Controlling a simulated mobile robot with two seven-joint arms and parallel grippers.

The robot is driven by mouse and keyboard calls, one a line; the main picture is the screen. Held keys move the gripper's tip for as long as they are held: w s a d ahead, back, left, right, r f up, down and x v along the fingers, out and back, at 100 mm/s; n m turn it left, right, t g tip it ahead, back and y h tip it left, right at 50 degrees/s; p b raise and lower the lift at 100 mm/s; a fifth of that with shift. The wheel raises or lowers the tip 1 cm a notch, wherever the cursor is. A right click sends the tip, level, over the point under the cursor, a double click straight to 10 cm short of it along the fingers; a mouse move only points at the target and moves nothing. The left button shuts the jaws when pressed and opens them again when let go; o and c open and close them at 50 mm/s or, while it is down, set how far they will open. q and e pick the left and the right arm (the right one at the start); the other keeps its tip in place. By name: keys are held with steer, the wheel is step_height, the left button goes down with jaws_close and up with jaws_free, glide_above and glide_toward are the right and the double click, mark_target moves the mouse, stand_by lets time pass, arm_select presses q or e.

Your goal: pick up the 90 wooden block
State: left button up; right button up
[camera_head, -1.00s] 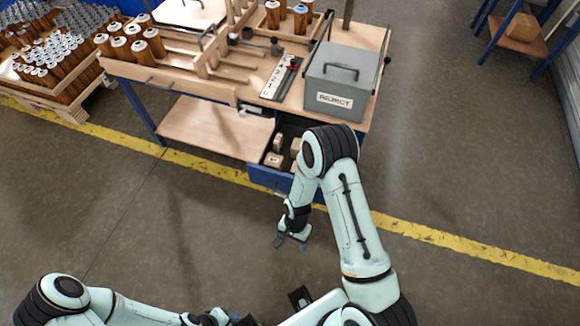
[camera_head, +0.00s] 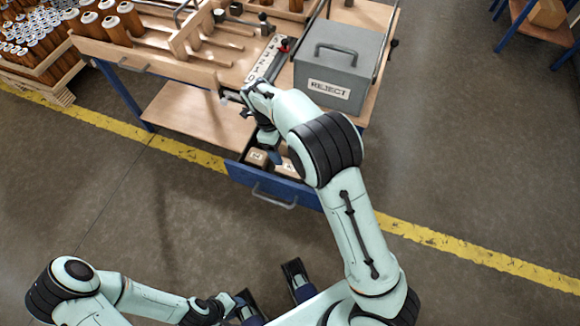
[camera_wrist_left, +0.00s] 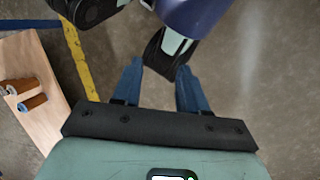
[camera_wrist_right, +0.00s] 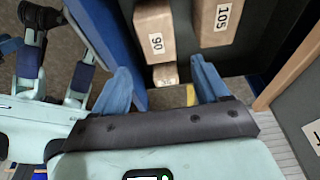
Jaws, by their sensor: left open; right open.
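The 90 wooden block (camera_wrist_right: 155,35) lies in the open blue drawer, its "90" label facing up in the right wrist view. Next to it is the 105 block (camera_wrist_right: 216,22), and a smaller-looking labelled block (camera_wrist_right: 165,74) shows between my fingers. My right gripper (camera_wrist_right: 166,86) is open and empty above the drawer (camera_head: 272,187). In the head view the right gripper (camera_head: 272,146) partly covers the blocks; which one is the 90 block is unclear there. My left gripper (camera_wrist_left: 158,82) is open and empty, low near my base and away from the bench.
The workbench (camera_head: 180,108) stands above the drawer, with a grey REJECT box (camera_head: 338,68) on its right. Brown cartridges (camera_head: 110,24) stand on the bench's left. The drawer's walls lie close around the blocks. The floor in front is clear.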

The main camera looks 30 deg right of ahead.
mark_target(290, 167)
steer(key=shift+s+a+f, duration=0.1)
steer(key=shift+f, duration=0.45)
steer(key=b+x, duration=0.1)
steer(key=x, duration=0.7)
steer(key=b+x, duration=0.1)
steer(key=x, duration=0.4)
steer(key=shift+a+f, duration=0.15)
steer(key=c, duration=0.9)
